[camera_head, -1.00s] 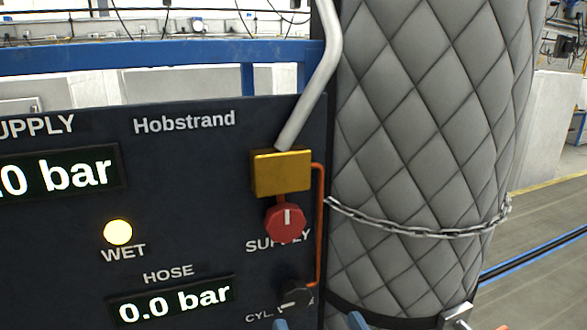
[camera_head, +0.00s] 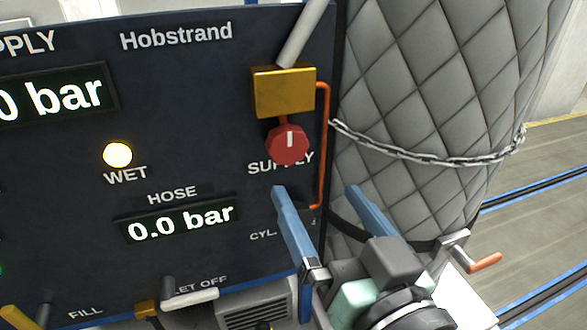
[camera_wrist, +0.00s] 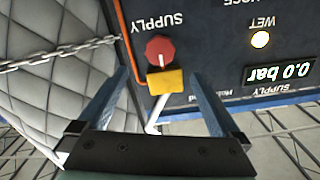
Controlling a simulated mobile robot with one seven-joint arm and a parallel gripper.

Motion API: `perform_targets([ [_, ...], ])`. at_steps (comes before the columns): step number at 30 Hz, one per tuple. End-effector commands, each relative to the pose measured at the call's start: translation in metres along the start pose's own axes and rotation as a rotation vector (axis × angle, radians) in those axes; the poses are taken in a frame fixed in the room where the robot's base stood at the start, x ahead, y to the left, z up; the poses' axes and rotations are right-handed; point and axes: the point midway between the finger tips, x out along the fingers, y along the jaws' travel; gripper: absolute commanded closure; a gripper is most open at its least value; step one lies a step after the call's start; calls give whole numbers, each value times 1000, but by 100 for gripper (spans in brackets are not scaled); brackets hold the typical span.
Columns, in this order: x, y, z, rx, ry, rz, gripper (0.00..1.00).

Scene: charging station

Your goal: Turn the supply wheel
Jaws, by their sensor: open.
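The red supply wheel (camera_head: 288,145) with a white mark sits on the dark panel (camera_head: 60,215), just below a brass block (camera_head: 284,92) and above the word SUPPLY. Its white mark points up in the head view. My gripper (camera_head: 318,190) is open and empty, its two blue fingers just below and to the right of the wheel in the head view. In the wrist view the red wheel (camera_wrist: 160,50) shows between the finger lines, beyond the tips, with the brass block (camera_wrist: 165,82) near it. I see no contact with the wheel.
An orange pipe (camera_head: 325,140) runs down right of the wheel. A quilted grey cylinder (camera_head: 420,80) with a chain (camera_head: 430,158) stands right of the panel. Levers (camera_head: 190,297) line the panel's lower edge. The hose display (camera_head: 180,221) reads 0.0 bar; the WET lamp (camera_head: 117,155) is lit.

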Motion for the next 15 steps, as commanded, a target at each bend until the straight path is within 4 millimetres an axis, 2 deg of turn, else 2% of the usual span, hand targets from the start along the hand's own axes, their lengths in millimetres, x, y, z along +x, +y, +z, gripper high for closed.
perform_targets([
  [2,3,1,4,-1,6,2,0],
  [4,20,-2,-2,5,0,-2,0],
  [9,57,-2,-2,4,0,-1,0],
  [15,90,0,-2,3,1,3,0],
])
